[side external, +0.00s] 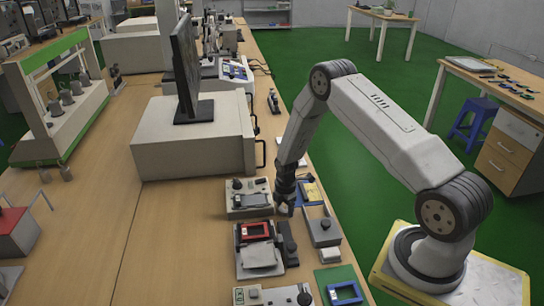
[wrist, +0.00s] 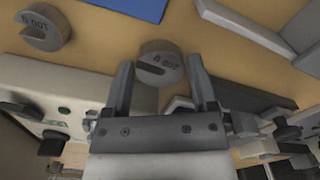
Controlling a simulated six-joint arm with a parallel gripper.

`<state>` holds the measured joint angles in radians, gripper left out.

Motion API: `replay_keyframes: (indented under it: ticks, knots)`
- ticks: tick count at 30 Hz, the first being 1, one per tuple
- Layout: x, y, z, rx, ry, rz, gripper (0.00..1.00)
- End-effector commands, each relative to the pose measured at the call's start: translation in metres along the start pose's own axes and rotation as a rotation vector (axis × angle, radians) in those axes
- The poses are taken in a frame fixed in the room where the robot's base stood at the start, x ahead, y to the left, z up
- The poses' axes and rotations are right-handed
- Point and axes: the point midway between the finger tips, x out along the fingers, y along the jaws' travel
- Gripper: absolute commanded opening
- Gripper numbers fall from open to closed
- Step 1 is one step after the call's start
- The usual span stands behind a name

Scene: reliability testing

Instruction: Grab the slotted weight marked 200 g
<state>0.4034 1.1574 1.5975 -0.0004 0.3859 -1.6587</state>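Two grey slotted weights lie on the wooden bench in the wrist view. One weight (wrist: 160,62) is between and just beyond the fingertips of my gripper (wrist: 161,66). The other weight (wrist: 46,30) is at the upper left, clear of the fingers. Both marks appear upside down; they end in "00 g", and I cannot read the first digit surely on either. My gripper is open, with one finger on each side of the nearer weight; contact cannot be told. In the side view my gripper (side external: 285,200) points down, low over the bench, and the weights are hard to make out.
A pale instrument box (wrist: 60,85) is close on the left in the wrist view, with a blue flat item (wrist: 135,8) at the top. In the side view a red-framed device (side external: 256,231) and a grey box (side external: 322,230) stand near my gripper.

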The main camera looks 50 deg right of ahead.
Motion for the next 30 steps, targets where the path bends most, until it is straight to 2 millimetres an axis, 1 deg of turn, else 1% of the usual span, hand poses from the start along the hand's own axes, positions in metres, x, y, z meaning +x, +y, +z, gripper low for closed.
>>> replay_keyframes:
  ticks: [1, 2, 3, 5, 6, 7, 15, 20, 26, 30]
  knots:
    - [0.000, 0.000, 0.000, 0.000, 0.000, 0.000, 0.56]
    - [0.000, 0.000, 0.000, 0.000, 0.000, 0.000, 0.46]
    - [0.000, 0.000, 0.000, 0.000, 0.000, 0.000, 0.33]
    - [0.000, 0.000, 0.000, 0.000, 0.000, 0.000, 0.14]
    - [0.000, 0.000, 0.000, 0.000, 0.000, 0.000, 0.02]
    - [0.000, 0.000, 0.000, 0.000, 0.000, 0.000, 0.00]
    - [-0.001, 0.001, 0.000, 0.000, 0.000, 0.001, 0.00]
    - [-0.005, 0.001, 0.000, 0.000, 0.000, 0.002, 0.00]
    - [-0.018, 0.001, 0.000, 0.000, 0.000, 0.003, 0.00]
    - [-0.034, 0.001, 0.000, 0.000, 0.000, 0.002, 0.00]
